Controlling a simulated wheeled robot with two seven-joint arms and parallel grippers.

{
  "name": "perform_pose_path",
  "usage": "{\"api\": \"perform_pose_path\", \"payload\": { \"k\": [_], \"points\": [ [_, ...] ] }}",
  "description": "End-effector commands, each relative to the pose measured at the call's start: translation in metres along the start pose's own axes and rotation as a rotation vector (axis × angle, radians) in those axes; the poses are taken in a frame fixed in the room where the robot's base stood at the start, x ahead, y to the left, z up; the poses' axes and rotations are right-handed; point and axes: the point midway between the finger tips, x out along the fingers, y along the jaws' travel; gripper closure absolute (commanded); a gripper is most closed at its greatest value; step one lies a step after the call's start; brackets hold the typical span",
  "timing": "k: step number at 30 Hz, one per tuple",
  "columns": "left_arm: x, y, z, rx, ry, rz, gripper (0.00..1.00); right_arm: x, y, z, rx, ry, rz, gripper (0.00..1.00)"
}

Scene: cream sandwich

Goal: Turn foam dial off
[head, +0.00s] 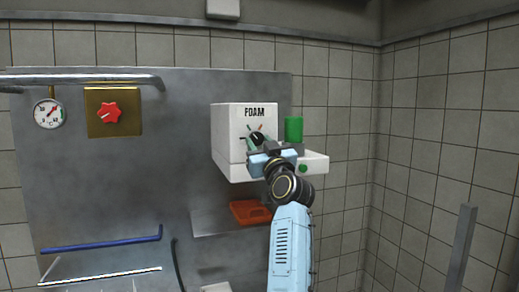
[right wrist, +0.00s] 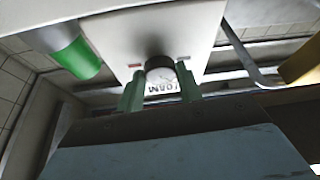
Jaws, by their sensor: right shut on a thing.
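The white foam dispenser (head: 228,140), labelled FOAM, is mounted on the steel wall panel. Its black foam dial (head: 257,137) is on the front face below the label, with small coloured marks around it. My right gripper (head: 256,144) is at the front of the dispenser, shut on the dial. In the right wrist view the green fingers of my right gripper (right wrist: 160,82) stand on either side of the dark dial (right wrist: 158,62). The dial's pointer direction is too small to tell. My left gripper is not in view.
A green cylinder (head: 293,129) stands on the dispenser's right side, above a white ledge (head: 316,161). A red valve (head: 109,112) on a brass plate and a round gauge (head: 47,114) are at the left. An orange tray (head: 250,212) sits below the dispenser.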

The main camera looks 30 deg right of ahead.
Motion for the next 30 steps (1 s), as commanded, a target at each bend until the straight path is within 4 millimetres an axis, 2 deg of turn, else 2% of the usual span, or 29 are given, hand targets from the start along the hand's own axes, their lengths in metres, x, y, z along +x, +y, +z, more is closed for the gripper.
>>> {"api": "perform_pose_path", "payload": {
  "k": [3, 11, 21, 30],
  "points": [
    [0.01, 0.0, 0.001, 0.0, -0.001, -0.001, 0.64, -0.001, 0.003, 0.003, -0.104, -0.002, -0.038, 0.87],
    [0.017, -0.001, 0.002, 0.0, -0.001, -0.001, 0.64, 0.0, 0.006, 0.002, -0.332, -0.005, -0.133, 0.87],
    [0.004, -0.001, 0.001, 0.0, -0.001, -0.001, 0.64, 0.002, 0.008, -0.003, -0.603, -0.005, -0.249, 0.87],
    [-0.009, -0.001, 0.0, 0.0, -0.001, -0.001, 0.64, 0.002, 0.009, -0.003, -0.757, -0.004, -0.316, 0.87]
  ]
}}
